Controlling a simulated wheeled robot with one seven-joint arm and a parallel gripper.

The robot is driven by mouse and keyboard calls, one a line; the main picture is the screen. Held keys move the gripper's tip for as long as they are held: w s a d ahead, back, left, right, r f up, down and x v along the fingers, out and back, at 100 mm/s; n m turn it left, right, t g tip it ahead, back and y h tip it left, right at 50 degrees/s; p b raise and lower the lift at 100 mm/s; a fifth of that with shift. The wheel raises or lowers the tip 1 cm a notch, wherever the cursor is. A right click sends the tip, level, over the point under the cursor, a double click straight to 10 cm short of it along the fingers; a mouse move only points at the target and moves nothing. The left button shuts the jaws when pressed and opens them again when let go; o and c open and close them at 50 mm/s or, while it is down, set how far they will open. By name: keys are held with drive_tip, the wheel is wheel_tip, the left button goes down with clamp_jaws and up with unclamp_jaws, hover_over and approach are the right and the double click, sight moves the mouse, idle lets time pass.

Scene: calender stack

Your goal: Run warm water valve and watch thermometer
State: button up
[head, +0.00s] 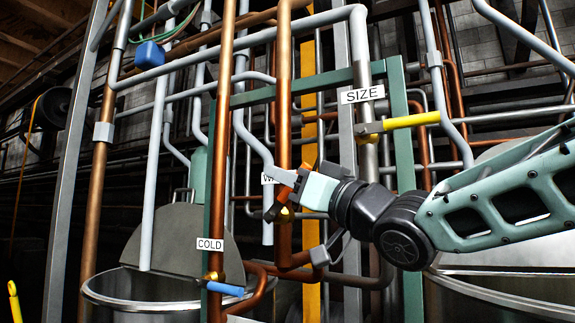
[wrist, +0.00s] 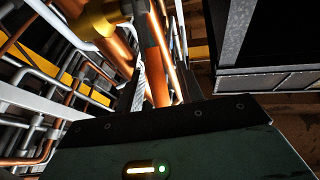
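My gripper (head: 277,192) is in front of the copper pipes at the middle of the head view. It is at a valve with an orange handle (head: 302,172) and a brass body (head: 286,214). The gripper partly covers a white label (head: 268,179) starting with "W". In the wrist view the orange handle (wrist: 156,62) stands upright between or right beside my fingers, with a brass fitting (wrist: 98,18) at the upper left. Whether the fingers are closed on the handle is not clear. No thermometer can be made out.
A valve with a blue handle (head: 225,288) sits below the "COLD" label (head: 210,244). A valve with a yellow handle (head: 411,121) is below the "SIZE" label (head: 362,94). Metal vats stand at lower left (head: 150,300) and lower right (head: 500,300). Pipes crowd the space around my gripper.

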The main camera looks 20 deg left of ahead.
drive_tip(key=shift+w+a, duration=0.1)
drive_tip(key=shift+a, duration=0.1)
clamp_jaws()
drive_tip(key=shift+f+b, duration=0.15)
drive_tip(key=shift+b, duration=0.35)
